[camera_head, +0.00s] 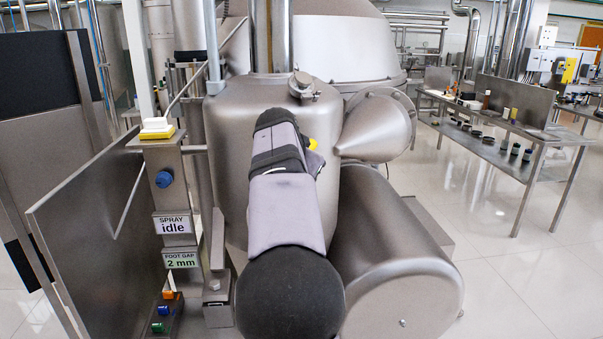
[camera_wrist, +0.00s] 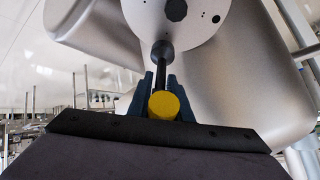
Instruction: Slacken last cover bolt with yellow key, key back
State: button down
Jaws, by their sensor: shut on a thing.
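In the wrist view, my gripper (camera_wrist: 163,88) is shut on the yellow key (camera_wrist: 164,105). The key's yellow round end faces the camera, and its dark shaft runs up from between the blue fingers. The shaft's tip meets the lower edge of a pale round cover (camera_wrist: 190,32); I cannot tell whether it is seated on a bolt there. A dark knob sits at the cover's middle, and small dark holes show at its right. In the head view my own arm hides the gripper and the cover; only a bit of yellow (camera_head: 313,144) shows beside the wrist.
The large steel separator housing (camera_head: 235,160) stands close around my arm. A steel cylinder (camera_head: 400,270) lies low at right. At left are a steel panel (camera_head: 95,235) and a post with signs reading "SPRAY idle" (camera_head: 174,224) and "FOOT GAP 2 mm" (camera_head: 182,260). A bench (camera_head: 500,150) stands far right.

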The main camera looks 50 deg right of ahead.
jog(key=shift+s+a+r, duration=0.2)
jog(key=shift+r, duration=0.35)
dwell(0.8)
jog(key=shift+m+p, duration=0.3)
jog(key=m+g+p, duration=0.1)
jog(key=m, duration=0.2)
jog(key=shift+r+m+g+p, duration=0.1)
jog(key=shift+m+g+p, duration=0.2)
jog(key=shift+m+g, duration=0.1)
jog(key=m+g+p, duration=0.1)
jog(key=m+p, duration=0.1)
jog(key=m, duration=0.1)
jog(key=shift+r+y+p, duration=0.1)
jog(key=shift+y+p, duration=0.2)
jog(key=shift+y, duration=0.1)
jog(key=shift+s+m+g+p, duration=0.1)
jog(key=shift+m+g+p, duration=0.3)
jog(key=shift+m+p, duration=0.6)
jog(key=shift+f+m+y, duration=0.3)
jog(key=shift+m+y, duration=0.1)
jog(key=shift+m, duration=0.4)
